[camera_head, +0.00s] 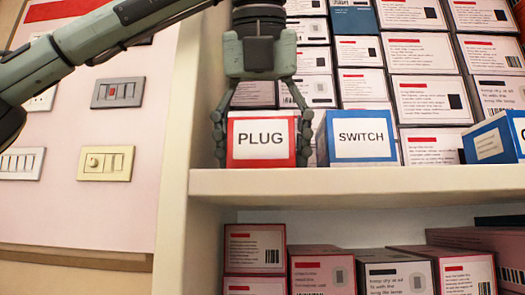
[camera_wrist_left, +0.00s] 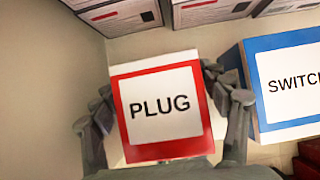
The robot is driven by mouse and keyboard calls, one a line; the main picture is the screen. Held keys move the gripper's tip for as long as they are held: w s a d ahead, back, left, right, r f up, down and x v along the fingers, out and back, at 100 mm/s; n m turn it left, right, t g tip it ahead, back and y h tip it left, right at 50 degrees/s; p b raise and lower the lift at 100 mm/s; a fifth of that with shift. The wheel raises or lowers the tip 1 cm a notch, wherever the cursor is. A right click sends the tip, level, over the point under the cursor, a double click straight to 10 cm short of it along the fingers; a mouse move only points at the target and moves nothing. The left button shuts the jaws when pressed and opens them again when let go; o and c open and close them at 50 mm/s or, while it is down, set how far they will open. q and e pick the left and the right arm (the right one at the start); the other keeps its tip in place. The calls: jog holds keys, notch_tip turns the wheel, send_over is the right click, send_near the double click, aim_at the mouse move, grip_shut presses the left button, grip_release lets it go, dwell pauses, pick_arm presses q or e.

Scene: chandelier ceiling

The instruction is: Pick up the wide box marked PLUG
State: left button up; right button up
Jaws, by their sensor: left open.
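The PLUG box (camera_head: 262,128), white-labelled with a red border, stands upright at the left end of the shelf. My left gripper (camera_head: 260,145) reaches down from above with one finger on each side of it. In the left wrist view the PLUG box (camera_wrist_left: 162,106) sits between the spread fingers of my left gripper (camera_wrist_left: 160,95). The fingers are open; I cannot tell if either touches the box. My right gripper is not in view.
The blue-edged SWITCH box (camera_head: 357,138) stands close to the right of my gripper's right finger. Stacked boxes (camera_head: 428,98) fill the shelf behind. A cream upright panel (camera_head: 190,90) is close on the left. More boxes (camera_head: 322,273) stand on the shelf below.

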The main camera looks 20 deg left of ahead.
pick_arm(q)
jog(key=shift+c, duration=0.5)
jog(key=c, duration=0.9)
jog(key=shift+r, duration=0.1)
